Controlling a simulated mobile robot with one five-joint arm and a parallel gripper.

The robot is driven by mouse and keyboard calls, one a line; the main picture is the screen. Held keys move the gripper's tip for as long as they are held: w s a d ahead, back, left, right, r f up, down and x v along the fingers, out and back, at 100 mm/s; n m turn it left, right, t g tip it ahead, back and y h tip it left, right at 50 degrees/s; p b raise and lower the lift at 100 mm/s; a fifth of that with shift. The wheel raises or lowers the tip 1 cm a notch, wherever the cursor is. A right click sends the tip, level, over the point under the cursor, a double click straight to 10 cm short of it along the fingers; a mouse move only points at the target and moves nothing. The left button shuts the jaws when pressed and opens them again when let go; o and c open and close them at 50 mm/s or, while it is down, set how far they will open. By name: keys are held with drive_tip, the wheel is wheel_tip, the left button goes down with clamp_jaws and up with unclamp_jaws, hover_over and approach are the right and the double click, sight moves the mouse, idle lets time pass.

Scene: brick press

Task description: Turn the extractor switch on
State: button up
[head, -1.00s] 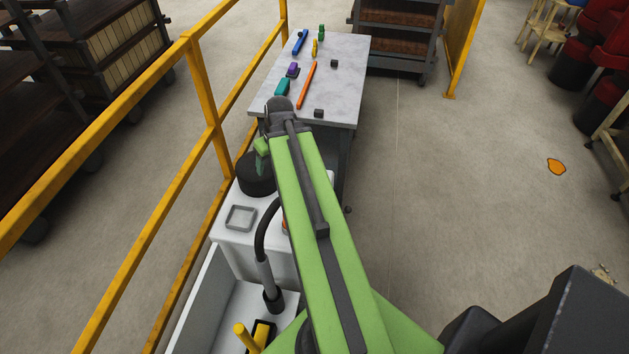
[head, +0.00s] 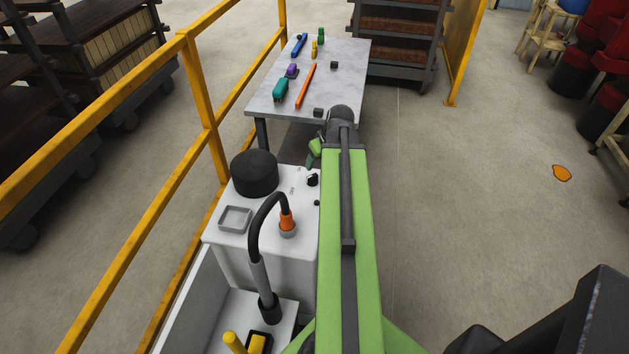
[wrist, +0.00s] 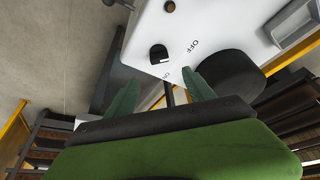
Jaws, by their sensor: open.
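The extractor switch is a small black rotary knob (wrist: 158,54) on a white cabinet top (wrist: 215,20) in the wrist view. The letters OFF are printed to its right and ON below it. I cannot tell for certain which mark the knob points at. The knob also shows in the head view (head: 312,180), just left of my green arm. My gripper (wrist: 161,84) is open and empty, its two green fingers apart, with the knob ahead of the gap between them. In the head view my gripper (head: 315,155) is partly hidden by my arm, near the knob and apart from it.
A black round cap (head: 254,173), a square grey tray (head: 235,219) and an orange-collared hose (head: 287,221) sit on the cabinet. A yellow rail (head: 202,90) runs along the left. A tool table (head: 345,75) stands behind. The floor on the right is mostly free.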

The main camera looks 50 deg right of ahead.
sight(312, 175)
drive_tip(key=b+x, duration=0.8)
drive_tip(key=x, duration=0.3)
drive_tip(key=shift+w+b, duration=0.1)
drive_tip(key=shift+b, duration=0.25)
drive_tip(key=shift+c, duration=0.3)
